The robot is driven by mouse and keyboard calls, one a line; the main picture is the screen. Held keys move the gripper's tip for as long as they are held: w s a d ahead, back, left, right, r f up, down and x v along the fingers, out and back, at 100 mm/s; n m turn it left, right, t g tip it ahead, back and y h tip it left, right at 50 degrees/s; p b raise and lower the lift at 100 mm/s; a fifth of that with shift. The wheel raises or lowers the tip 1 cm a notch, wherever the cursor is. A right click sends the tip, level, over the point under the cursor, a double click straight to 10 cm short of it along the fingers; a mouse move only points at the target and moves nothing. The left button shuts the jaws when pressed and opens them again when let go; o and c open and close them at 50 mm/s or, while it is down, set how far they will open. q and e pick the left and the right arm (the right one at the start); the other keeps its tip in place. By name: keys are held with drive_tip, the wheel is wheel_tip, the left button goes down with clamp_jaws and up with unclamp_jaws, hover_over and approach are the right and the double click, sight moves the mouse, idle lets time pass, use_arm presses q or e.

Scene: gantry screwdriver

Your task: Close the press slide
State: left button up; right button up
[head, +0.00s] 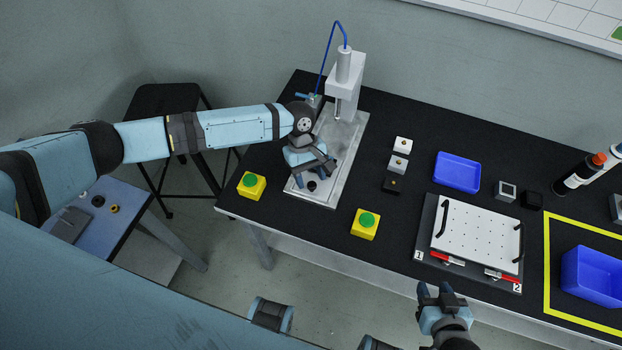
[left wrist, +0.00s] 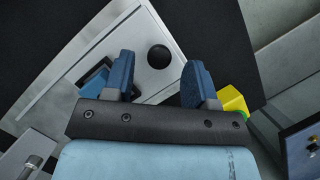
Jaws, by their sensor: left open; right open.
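The press (head: 343,75) stands at the back of the black table, with a white head, a thin plunger and a blue hose. Its pale slide plate (head: 345,150) runs toward the front edge and carries a round black knob (head: 312,186). My left gripper (head: 311,172) is open above the slide's front part, close to the knob. In the left wrist view the knob (left wrist: 159,56) shows between and ahead of the two spread blue fingers (left wrist: 160,82), with no visible contact. My right gripper (head: 440,293) is open and empty, in front of the table.
Yellow boxes with green buttons stand left (head: 252,185) and right (head: 366,224) of the slide. Small blocks (head: 399,163), a blue tray (head: 457,172), a perforated plate (head: 475,238) and a blue bin (head: 592,275) lie to the right. A black stool (head: 165,98) stands left.

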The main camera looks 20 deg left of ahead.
use_arm(q)
drive_tip(key=shift+x, duration=0.85)
drive_tip(key=shift+c, duration=0.5)
clamp_jaws()
drive_tip(key=shift+w+r, duration=0.1)
drive_tip(key=shift+w, duration=0.2)
drive_tip(key=w+p, duration=0.1)
drive_tip(key=w, duration=0.7)
drive_tip(key=shift+d, duration=0.1)
drive_tip(key=shift+o, duration=0.5)
unclamp_jaws()
